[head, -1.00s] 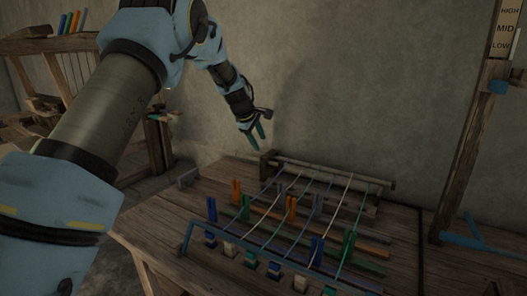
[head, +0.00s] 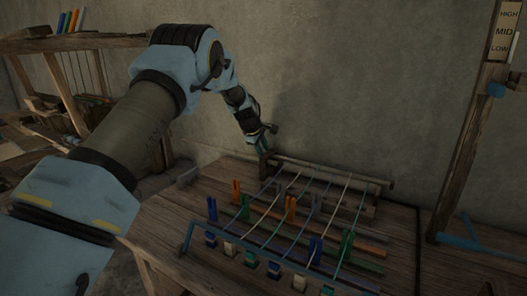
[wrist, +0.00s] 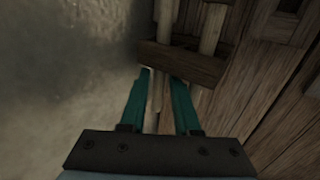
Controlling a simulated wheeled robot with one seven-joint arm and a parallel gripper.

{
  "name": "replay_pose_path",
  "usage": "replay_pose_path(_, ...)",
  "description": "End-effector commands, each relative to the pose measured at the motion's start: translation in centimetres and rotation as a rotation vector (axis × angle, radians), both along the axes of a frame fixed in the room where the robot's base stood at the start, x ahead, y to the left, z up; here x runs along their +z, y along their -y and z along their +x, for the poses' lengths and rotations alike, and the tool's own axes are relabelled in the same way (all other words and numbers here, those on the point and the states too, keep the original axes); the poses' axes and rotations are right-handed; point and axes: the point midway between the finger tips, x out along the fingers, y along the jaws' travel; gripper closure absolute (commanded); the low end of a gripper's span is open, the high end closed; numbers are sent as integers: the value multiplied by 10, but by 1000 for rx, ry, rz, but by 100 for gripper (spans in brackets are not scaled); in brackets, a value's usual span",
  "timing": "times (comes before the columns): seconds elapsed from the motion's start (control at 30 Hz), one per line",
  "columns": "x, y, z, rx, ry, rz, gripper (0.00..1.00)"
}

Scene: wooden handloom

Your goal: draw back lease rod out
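Two pale rods, the rear one (head: 345,173) and the front one (head: 310,174), run side by side at the back of the loom; I take the rear one as the back lease rod. Their left ends meet a dark wooden end block (head: 265,165). The wrist view shows this block (wrist: 180,63) with the two rods beyond it. My gripper (head: 261,146) is at the block's left end, pointing down. In the wrist view its teal fingers (wrist: 160,78) are apart. A pale rod stub (wrist: 155,94) shows between them; I cannot tell whether they touch it.
Coloured warp threads (head: 313,205) run forward over orange and green bars, among upright coloured pegs (head: 236,190). A blue bar (head: 186,238) edges the front. A wooden post with a height scale (head: 470,150) stands right. The wall (head: 340,80) is close behind.

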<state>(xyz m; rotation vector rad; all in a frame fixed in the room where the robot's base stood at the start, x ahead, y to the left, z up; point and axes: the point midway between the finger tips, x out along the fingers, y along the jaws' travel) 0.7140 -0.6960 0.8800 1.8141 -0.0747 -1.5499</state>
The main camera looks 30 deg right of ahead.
Motion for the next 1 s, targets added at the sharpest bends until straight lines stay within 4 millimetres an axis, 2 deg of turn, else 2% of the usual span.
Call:
replay_pose_path(0.03,0,0,0,0,0,0,76)
replay_pose_path(0.23,0,0,0,0,0,0,99)
replay_pose_path(0.27,0,0,0,0,0,0,100)
replay_pose_path(1.0,0,-1,0,0,0,1,100)
